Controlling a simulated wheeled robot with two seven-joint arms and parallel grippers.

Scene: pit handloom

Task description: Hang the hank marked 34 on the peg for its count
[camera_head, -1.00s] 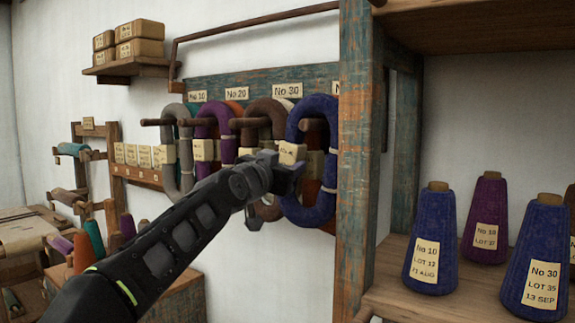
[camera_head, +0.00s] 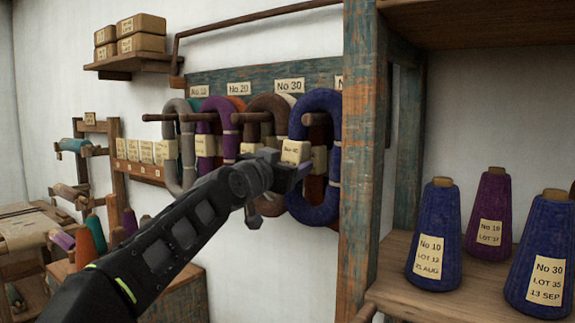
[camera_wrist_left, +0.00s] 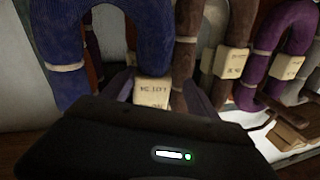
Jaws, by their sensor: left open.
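A blue hank (camera_head: 318,150) hangs nearest the wooden post, on the peg board (camera_head: 265,80) with number plates No 10, No 20, No 30 and one cut off by the post. A cream tag (camera_head: 295,151) shows at its left strand; I cannot read its count surely. My left gripper (camera_head: 290,172) is open just below that tag. In the left wrist view the open fingers (camera_wrist_left: 155,95) are either side of the tag (camera_wrist_left: 152,92), beside the blue strand (camera_wrist_left: 65,50); contact cannot be told. Brown (camera_head: 265,115) and purple (camera_head: 217,115) hanks hang to the left.
A grey hank (camera_head: 177,150) hangs farthest left. The painted post (camera_head: 358,170) stands close right of the blue hank. Right of it a shelf (camera_head: 395,290) holds blue and purple yarn cones (camera_head: 435,240). A wall shelf (camera_head: 130,65) with boxes is at upper left.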

